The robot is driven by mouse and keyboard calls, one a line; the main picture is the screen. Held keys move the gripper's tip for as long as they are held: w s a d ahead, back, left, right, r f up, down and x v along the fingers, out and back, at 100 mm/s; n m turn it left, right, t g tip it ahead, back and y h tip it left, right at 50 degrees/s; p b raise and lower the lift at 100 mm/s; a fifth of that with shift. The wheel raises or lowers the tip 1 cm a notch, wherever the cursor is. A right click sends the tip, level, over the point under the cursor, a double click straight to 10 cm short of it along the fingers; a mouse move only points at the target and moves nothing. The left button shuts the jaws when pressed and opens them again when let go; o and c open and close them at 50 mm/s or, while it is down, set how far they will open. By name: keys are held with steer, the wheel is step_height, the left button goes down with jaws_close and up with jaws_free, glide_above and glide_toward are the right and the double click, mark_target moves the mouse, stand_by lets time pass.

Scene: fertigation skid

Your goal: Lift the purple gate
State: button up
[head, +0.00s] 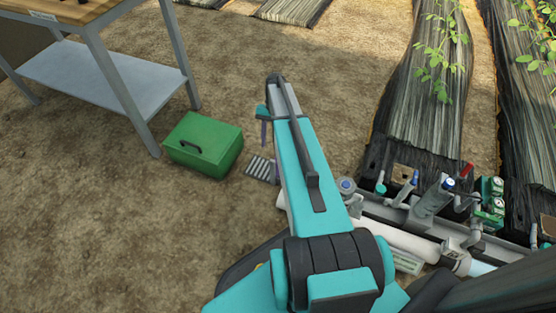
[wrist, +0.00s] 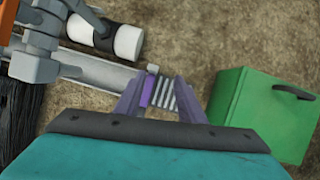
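The purple gate (wrist: 148,91) shows in the wrist view as a narrow upright purple strip, beside a small striped grate (wrist: 166,95). It lies between my fingers as seen from the wrist, close to the left one. My gripper (wrist: 158,82) has its two grey-purple fingers spread wide apart. Whether a finger touches the gate, I cannot tell. In the head view, my gripper (head: 263,133) hangs at the arm's far end, mostly hidden by the arm. A purplish edge (head: 277,173) shows there beside the grate (head: 260,168), partly covered by the arm.
Pipes and valves of the skid (head: 430,205) fill the right side, beside covered plant rows (head: 430,90). Bare soil (head: 280,45) lies beyond the arm.

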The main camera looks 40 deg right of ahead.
steer(key=shift+m+t+y, duration=0.3)
steer(key=shift+m, duration=0.5)
steer(key=d+b, duration=0.1)
steer(key=d, duration=0.1)
steer(key=w+d+b, duration=0.1)
steer(key=d, duration=0.2)
steer(key=w+d+b, duration=0.1)
steer(key=d, duration=0.1)
steer(key=shift+w+d+r+b, duration=0.25)
steer(key=shift+r+b, duration=0.1)
steer(key=shift+d+r, duration=0.3)
steer(key=shift+d, duration=0.2)
steer(key=b+x, duration=0.6)
steer(key=x, duration=0.7)
steer(key=shift+a+f, duration=0.15)
steer(key=shift+f, duration=0.25)
jaws_close()
